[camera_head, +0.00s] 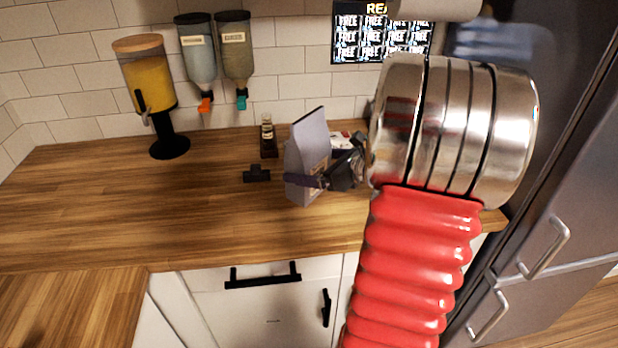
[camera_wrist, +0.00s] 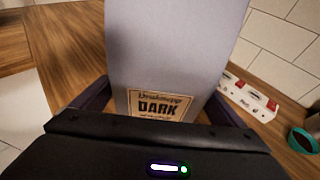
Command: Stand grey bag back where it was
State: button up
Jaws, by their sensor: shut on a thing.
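The grey bag (camera_head: 312,135) is in my gripper (camera_head: 318,180) at the back right part of the wooden counter in the head view. It is nearly upright with a slight tilt. Its label reading "DARK" faces the wrist camera, and the bag (camera_wrist: 175,50) fills the middle of the wrist view between my fingers (camera_wrist: 158,112). My gripper is shut on its lower part. I cannot tell whether its base touches the counter.
A small dark bottle (camera_head: 267,138) stands behind the bag, left of it. A yellow dispenser (camera_head: 150,95) stands further left. A red and white item (camera_wrist: 248,97) lies beyond the bag. The counter (camera_head: 130,205) is clear at left and front.

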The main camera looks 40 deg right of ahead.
jog(key=shift+f, duration=1.85)
jog(key=o, duration=0.9)
jog(key=shift+f, duration=0.1)
jog(key=shift+o, duration=0.2)
jog(key=v, duration=1.2)
jog(key=shift+s, duration=0.1)
